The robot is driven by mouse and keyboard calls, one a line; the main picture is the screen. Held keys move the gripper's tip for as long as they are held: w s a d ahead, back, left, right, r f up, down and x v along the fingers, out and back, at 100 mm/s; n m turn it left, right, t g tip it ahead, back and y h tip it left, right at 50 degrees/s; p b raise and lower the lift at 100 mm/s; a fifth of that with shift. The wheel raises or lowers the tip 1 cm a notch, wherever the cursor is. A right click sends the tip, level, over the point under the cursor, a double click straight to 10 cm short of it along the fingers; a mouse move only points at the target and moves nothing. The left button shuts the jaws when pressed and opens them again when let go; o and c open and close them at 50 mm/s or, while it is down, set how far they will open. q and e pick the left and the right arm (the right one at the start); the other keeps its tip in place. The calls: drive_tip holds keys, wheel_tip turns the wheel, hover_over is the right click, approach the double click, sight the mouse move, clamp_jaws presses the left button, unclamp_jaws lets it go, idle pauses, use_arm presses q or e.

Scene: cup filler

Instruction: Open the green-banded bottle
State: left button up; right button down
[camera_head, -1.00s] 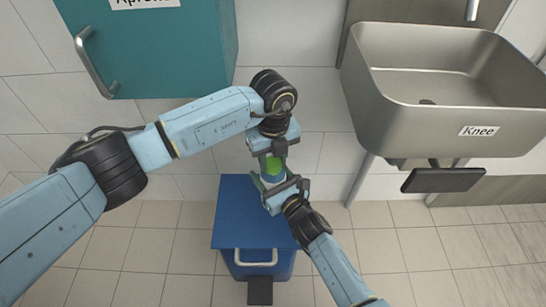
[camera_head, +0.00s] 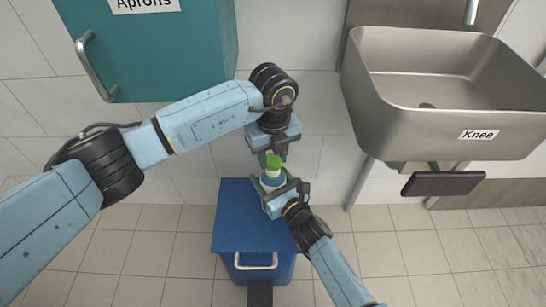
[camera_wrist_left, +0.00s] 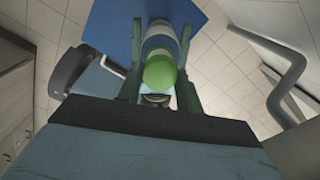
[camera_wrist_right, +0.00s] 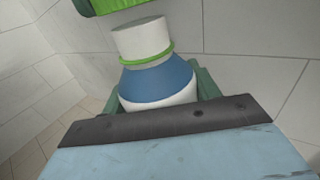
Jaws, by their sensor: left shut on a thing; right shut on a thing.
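The bottle (camera_wrist_right: 158,80) is upright in the right wrist view, with a white neck, a thin green ring and a blue band. My right gripper (camera_head: 271,184) is shut around its body. The green cap (camera_head: 274,164) is between the fingers of my left gripper (camera_head: 274,155), which is shut on it. In the right wrist view the cap (camera_wrist_right: 118,4) is above the white neck, with a small gap between them. In the left wrist view the cap (camera_wrist_left: 160,72) is in front of the bottle (camera_wrist_left: 160,35).
A blue bin (camera_head: 235,230) with a light handle stands below the grippers. A steel sink (camera_head: 450,115) with a dark knee plate (camera_head: 443,184) is at the right. A teal cabinet (camera_head: 170,55) hangs at upper left. The tiled floor is clear on both sides.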

sight(273, 160)
use_arm(q)
drive_tip(key=shift+r, duration=0.15)
drive_tip(key=shift+r, duration=1.9)
use_arm(e)
drive_tip(key=shift+c, duration=1.5)
unclamp_jaws()
drive_tip(key=shift+s+d, duration=0.1)
